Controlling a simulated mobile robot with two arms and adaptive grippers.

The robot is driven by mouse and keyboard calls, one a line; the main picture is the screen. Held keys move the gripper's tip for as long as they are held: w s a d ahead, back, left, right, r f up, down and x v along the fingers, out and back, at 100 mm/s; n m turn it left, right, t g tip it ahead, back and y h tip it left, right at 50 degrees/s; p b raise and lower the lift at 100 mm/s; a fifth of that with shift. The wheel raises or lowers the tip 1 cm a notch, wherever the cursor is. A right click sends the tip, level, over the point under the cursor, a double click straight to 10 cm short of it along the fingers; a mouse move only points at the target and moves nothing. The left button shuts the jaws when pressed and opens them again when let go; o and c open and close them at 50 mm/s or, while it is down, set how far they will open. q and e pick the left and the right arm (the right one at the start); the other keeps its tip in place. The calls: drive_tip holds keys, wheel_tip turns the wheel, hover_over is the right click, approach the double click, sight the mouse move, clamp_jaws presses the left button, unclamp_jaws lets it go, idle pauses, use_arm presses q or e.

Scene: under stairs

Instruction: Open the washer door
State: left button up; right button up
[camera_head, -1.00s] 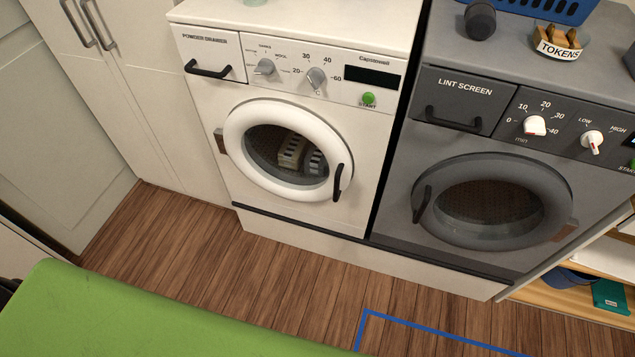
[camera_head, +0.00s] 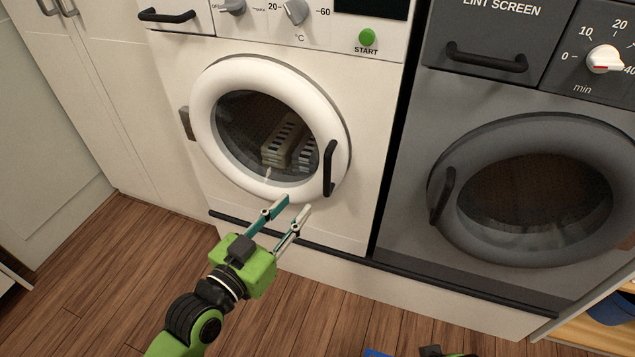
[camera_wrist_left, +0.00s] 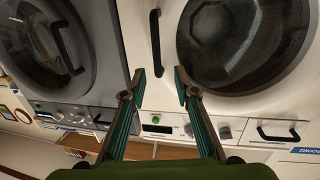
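The white washer (camera_head: 362,205) stands in the middle of the head view. Its round white-rimmed door (camera_head: 208,122) is shut, with a black vertical handle (camera_head: 330,167) on the right side of the rim. Striped items show behind the glass. My left gripper (camera_head: 295,204) is open and empty, in front of the lower part of the door, below and left of the handle. In the left wrist view the open fingers (camera_wrist_left: 159,80) have the handle (camera_wrist_left: 155,42) beyond their tips, apart from them.
A grey dryer (camera_head: 400,215) with a shut door and black handle (camera_head: 442,195) stands close on the right. White cabinets (camera_head: 105,100) are on the left. A small dark and green part shows at the bottom edge.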

sight(325, 168)
use_arm(q)
drive_tip(key=shift+h, duration=0.3)
drive_tip(key=x, duration=0.4)
drive_tip(key=r+b+x, duration=0.1)
drive_tip(key=x, duration=0.3)
drive_tip(key=r+x, duration=0.1)
drive_tip(key=x, duration=0.3)
drive_tip(key=shift+d+r+b, duration=0.1)
drive_tip(key=shift+d+b, duration=0.05)
drive_tip(key=shift+b, duration=0.25)
drive_tip(key=shift+w+d, duration=0.3)
drive_tip(key=shift+w, duration=0.25)
use_arm(e)
drive_tip(key=v, duration=0.6)
drive_tip(key=shift+w+r, duration=0.3)
drive_tip(key=shift+r, duration=0.1)
drive_tip(key=shift+d, duration=0.1)
use_arm(q)
clamp_jaws()
